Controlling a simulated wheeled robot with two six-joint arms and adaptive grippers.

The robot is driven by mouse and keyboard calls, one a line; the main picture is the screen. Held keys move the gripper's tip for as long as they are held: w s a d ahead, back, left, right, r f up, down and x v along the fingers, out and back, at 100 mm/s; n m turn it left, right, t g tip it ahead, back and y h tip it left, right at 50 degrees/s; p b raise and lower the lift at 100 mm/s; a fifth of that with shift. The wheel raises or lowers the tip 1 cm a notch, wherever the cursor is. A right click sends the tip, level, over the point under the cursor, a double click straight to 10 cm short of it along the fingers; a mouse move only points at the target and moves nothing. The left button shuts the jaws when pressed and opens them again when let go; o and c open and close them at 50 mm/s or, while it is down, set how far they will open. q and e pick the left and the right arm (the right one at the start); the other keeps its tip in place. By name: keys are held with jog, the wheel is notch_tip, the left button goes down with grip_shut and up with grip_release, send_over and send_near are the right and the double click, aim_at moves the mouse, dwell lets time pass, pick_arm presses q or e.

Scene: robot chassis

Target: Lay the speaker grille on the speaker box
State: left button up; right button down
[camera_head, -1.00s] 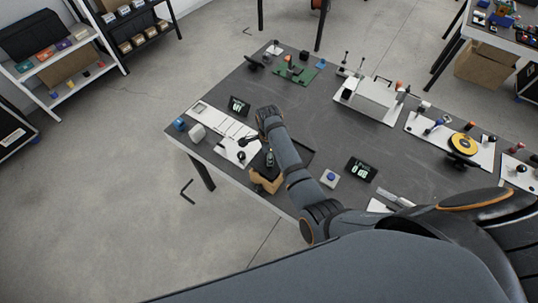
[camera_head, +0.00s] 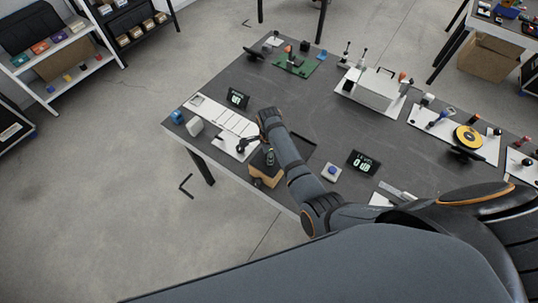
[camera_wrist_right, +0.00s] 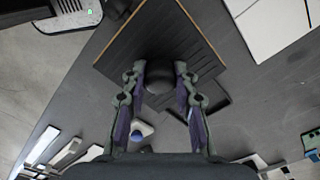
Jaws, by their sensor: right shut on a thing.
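The wooden speaker box (camera_head: 264,181) stands near the table's front edge in the head view, with a dark top. My right gripper (camera_wrist_right: 160,88) is above it, its fingers closed around a dark round knob (camera_wrist_right: 160,77). The knob appears to belong to the speaker grille (camera_wrist_right: 150,35), a dark slatted panel beneath the fingers in the wrist view. Thin wood-coloured edges show along two of its sides. My forearm partly covers the box and grille in the head view. I cannot tell whether the grille touches the box all round. My left gripper is not in view.
A dark shallow tray (camera_wrist_right: 211,112) lies beside the box. A white panel with small parts (camera_head: 229,123) is to its left. A blue button box (camera_head: 331,173) and a digital display (camera_head: 363,163) stand to its right. The table's middle is mostly clear.

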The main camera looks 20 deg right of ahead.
jog(key=shift+f, duration=0.3)
jog(key=c, duration=1)
grip_release()
jog(key=shift+o, duration=0.2)
notch_tip(320, 180, up, 8)
jog(key=shift+f, duration=0.2)
jog(key=shift+f, duration=0.1)
